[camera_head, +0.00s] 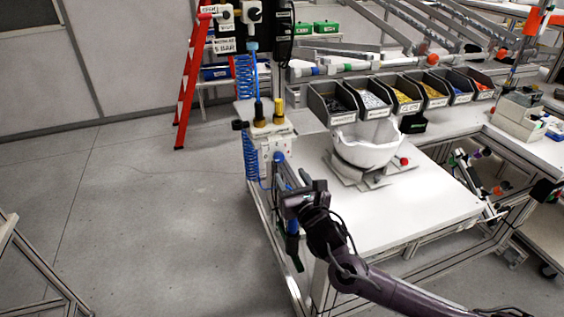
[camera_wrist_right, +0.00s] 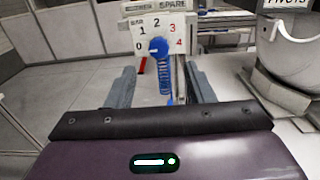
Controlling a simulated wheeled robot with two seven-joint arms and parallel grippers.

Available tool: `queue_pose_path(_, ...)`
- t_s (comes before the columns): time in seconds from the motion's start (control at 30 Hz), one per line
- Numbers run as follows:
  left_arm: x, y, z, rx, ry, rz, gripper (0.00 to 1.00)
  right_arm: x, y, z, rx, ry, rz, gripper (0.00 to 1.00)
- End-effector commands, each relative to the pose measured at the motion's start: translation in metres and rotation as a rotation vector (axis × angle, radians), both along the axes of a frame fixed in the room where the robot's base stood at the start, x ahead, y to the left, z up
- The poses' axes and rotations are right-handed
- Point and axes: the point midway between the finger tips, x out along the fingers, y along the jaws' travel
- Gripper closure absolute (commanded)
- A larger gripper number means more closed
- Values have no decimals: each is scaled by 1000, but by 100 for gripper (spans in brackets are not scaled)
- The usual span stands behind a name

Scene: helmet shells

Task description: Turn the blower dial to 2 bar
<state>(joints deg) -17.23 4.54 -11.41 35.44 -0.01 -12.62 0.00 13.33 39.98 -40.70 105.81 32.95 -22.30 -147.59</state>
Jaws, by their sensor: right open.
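The blue blower dial (camera_wrist_right: 158,47) sits on a white plate (camera_wrist_right: 135,25) marked 0 to 4, with 3 and 4 in red. Its pale mark appears to point left, toward 0. My right gripper (camera_wrist_right: 160,70) is open, its two grey fingers apart below and either side of the dial, with nothing between them that I can see held. In the head view the dial (camera_head: 279,157) is small, on the post at the bench's left corner, just beyond my right gripper (camera_head: 284,178). My left gripper is out of view.
A white helmet shell (camera_head: 365,145) rests in a fixture on the white bench (camera_head: 430,205). Several parts bins (camera_head: 333,103) line its back. A blue coiled hose (camera_head: 250,155) hangs beside the post.

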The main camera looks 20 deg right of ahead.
Motion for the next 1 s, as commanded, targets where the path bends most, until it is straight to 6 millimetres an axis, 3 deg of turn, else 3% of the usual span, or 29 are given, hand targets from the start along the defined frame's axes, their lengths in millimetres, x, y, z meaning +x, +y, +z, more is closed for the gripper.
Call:
queue_pose_path(0.5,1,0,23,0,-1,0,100,68,3,2,-1,0,-1,52)
queue_pose_path(0.9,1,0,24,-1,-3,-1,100,76,3,0,-1,1,0,52)
queue_pose_path(1.0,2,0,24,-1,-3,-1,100,76,3,0,-1,1,0,63)
